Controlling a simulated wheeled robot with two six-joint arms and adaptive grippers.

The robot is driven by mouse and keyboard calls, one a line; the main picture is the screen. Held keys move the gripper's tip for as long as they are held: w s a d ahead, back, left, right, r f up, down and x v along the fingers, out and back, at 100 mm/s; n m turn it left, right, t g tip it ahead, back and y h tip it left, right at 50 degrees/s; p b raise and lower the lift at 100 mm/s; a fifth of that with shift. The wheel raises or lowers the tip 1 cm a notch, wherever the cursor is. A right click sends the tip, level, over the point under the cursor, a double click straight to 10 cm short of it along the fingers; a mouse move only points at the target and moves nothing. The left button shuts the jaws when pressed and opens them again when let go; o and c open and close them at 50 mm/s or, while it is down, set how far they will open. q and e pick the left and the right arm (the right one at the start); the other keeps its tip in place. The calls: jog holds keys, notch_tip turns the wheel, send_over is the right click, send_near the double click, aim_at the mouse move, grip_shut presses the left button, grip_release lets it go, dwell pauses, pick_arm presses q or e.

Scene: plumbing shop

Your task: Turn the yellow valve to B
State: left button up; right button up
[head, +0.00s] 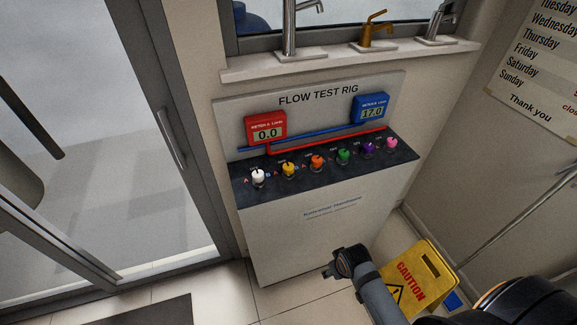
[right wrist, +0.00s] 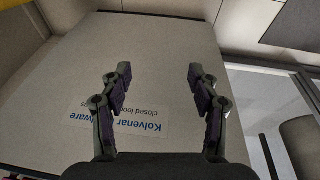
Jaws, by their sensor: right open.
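The yellow valve (head: 288,168) is second from the left in the row of coloured valves on the dark top of the flow test rig (head: 315,235). Small letter marks stand beside the valves; which mark the yellow valve points to is too small to tell. My right gripper (head: 330,270) is low in front of the rig, below and to the right of the yellow valve and apart from it. In the right wrist view it is open and empty (right wrist: 158,80), facing the rig's pale, labelled front panel (right wrist: 150,50). My left gripper is out of view.
White (head: 258,178), orange (head: 317,162), green (head: 343,157), purple (head: 368,149) and pink (head: 391,145) valves flank it. The red meter (head: 265,127) reads 0.0, the blue meter (head: 371,107) 17.0. A yellow caution sign (head: 432,262) stands right of the rig.

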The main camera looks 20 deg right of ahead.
jog(key=w+a+r, duration=0.1)
jog(key=w+r, duration=0.4)
jog(key=r, duration=0.3)
jog(key=n+y, duration=0.3)
jog(key=n, duration=0.2)
send_near(289, 166)
jog(key=shift+t, duration=0.5)
jog(key=x, duration=0.3)
jog(key=p+x, duration=0.1)
jog(key=x, duration=0.2)
jog(key=s+x, duration=0.1)
jog(key=x, duration=0.2)
jog(key=shift+f, duration=0.15)
